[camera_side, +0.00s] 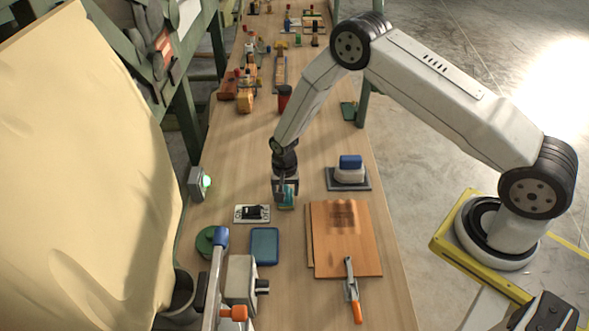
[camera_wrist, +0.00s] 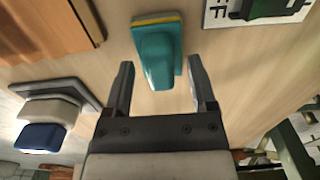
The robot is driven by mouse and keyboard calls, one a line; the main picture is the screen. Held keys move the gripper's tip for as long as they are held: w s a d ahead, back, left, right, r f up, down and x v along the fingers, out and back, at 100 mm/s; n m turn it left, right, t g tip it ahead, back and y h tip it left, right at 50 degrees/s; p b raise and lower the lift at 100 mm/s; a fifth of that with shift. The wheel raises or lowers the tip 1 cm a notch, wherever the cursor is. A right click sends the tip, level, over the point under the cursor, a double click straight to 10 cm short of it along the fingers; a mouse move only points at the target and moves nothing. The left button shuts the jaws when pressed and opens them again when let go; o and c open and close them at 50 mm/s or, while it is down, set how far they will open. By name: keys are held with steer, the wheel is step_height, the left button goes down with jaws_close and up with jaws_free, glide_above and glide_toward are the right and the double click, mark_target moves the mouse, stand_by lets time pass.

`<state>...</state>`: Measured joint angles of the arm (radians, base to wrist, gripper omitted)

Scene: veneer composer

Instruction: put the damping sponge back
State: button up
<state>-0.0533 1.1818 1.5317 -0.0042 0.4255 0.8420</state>
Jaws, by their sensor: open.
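A teal block with a yellow edge, which looks like the damping sponge (camera_side: 287,199), stands on the wooden table under my gripper (camera_side: 285,190). In the wrist view the sponge (camera_wrist: 157,57) lies between and just beyond the two fingertips of my gripper (camera_wrist: 160,68). The fingers are apart, with a gap showing on each side of it. I cannot tell how far above the table the fingertips are. A shallow blue tray (camera_side: 264,246) lies nearer the side camera, a little left of the sponge; it looks empty.
A white plate with a black switch (camera_side: 252,213) is left of the gripper. A blue-and-white block (camera_side: 350,169) rests on a grey plate (camera_side: 364,186) to the right. Brown veneer panels (camera_side: 345,255), an orange-handled tool (camera_side: 352,290) and a green round lid (camera_side: 206,239) lie nearer the side camera.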

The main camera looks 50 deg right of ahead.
mark_target(286, 191)
step_height(286, 191, up, 12)
stand_by(0.7)
steer(key=shift+r, duration=0.1)
stand_by(0.5)
steer(key=s+d+r+n+t, duration=0.1)
steer(key=s+r+n, duration=0.3)
steer(key=s, duration=0.5)
steer(key=s+d+r+n+t, duration=0.1)
steer(key=s+r+n, duration=0.4)
steer(key=s+r, duration=0.4)
steer(key=shift+s+d+r+t, duration=0.25)
steer(key=shift+s+t, duration=0.05)
steer(key=shift+s, duration=0.25)
